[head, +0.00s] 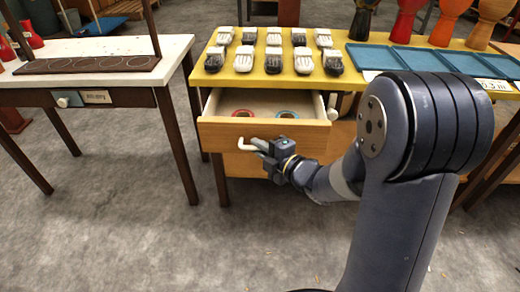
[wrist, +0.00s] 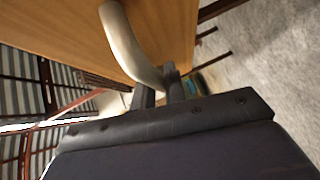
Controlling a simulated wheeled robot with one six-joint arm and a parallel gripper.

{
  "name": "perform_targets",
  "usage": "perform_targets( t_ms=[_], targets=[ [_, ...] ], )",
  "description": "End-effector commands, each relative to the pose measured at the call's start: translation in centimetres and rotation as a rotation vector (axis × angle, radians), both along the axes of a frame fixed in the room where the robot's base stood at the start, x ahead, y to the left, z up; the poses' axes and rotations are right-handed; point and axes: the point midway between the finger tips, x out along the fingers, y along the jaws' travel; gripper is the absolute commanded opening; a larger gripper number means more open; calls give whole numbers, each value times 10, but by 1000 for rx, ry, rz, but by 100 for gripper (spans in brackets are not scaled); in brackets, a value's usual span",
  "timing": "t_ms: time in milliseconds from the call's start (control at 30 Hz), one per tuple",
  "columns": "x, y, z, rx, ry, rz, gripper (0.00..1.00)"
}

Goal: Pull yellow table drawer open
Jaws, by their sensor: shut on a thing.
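The yellow table (head: 345,88) stands ahead in the head view. Its drawer (head: 262,138), with a plain wooden front, is pulled out, and its light inside shows rings in red and blue. The drawer front fills the upper part of the wrist view (wrist: 90,25). A pale curved handle (head: 248,146) sticks out from the front; it also shows in the wrist view (wrist: 128,48). My gripper (head: 266,148) is at the right part of the handle, shut on it. The wrist view shows my fingers (wrist: 162,92) at the handle's lower end.
Gloves in white and black (head: 274,60) lie in rows on the tabletop, beside blue trays (head: 420,60). Several goblet drums (head: 405,20) stand behind. A white table (head: 110,46) with its own drawer is at left. Grey floor (head: 130,230) in front is clear.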

Motion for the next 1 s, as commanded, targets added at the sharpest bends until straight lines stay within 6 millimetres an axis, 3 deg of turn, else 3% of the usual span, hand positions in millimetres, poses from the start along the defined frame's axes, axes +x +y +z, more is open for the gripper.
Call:
perform_targets(
  t_ms=[200, 400, 967, 1000],
  targets=[
    [-36, 1, -2, -1, -1, 0, 0],
    [-57, 2, -2, -1, 1, -1, 0],
    [-66, 2, -1, -1, 2, -2, 0],
    [-66, 2, -1, -1, 2, -2, 16]
  ],
)
